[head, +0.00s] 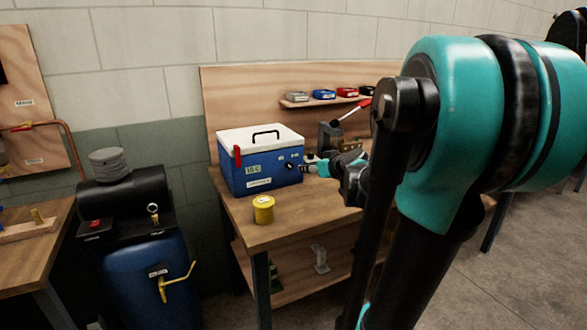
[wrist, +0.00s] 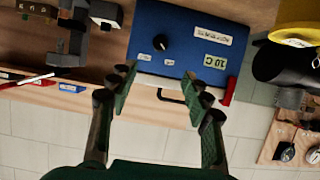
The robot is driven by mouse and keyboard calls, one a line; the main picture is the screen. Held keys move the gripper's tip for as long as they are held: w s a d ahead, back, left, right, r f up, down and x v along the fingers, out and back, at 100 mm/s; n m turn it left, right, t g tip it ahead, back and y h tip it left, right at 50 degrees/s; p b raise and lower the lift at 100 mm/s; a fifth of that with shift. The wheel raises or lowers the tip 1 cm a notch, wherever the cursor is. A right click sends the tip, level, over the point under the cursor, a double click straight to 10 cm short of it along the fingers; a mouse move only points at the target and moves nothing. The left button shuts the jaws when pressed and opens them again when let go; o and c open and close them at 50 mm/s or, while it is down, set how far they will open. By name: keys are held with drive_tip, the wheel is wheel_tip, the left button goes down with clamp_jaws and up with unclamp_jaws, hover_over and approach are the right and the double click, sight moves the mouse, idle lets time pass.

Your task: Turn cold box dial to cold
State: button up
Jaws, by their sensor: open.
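The cold box (head: 258,184) is blue with a white lid and stands on the wooden bench. Its front carries a "10 C" display, small labels and a black round dial (wrist: 160,43). The wrist view sees the box (wrist: 190,25) upside down. The dial's pointer direction is too small to tell. My gripper (wrist: 159,84) is open and empty, its two fingers spread wide. The dial shows beyond the fingertips, roughly midway between them in width, with neither finger gripping it. In the head view my gripper is just right of the box front.
A yellow tin (head: 263,209) stands at the bench's front edge, left of my gripper. A grey device with a red-handled lever (head: 330,137) stands behind my gripper. A shelf (head: 315,102) holds several small coloured bins. A blue tank (head: 155,275) stands left of the bench.

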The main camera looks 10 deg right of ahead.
sight(291, 167)
drive_tip(key=x, duration=1.6)
drive_tip(key=shift+w+a+f, duration=0.1)
drive_tip(key=shift+w+f, duration=0.05)
drive_tip(key=shift+f, duration=0.1)
clamp_jaws()
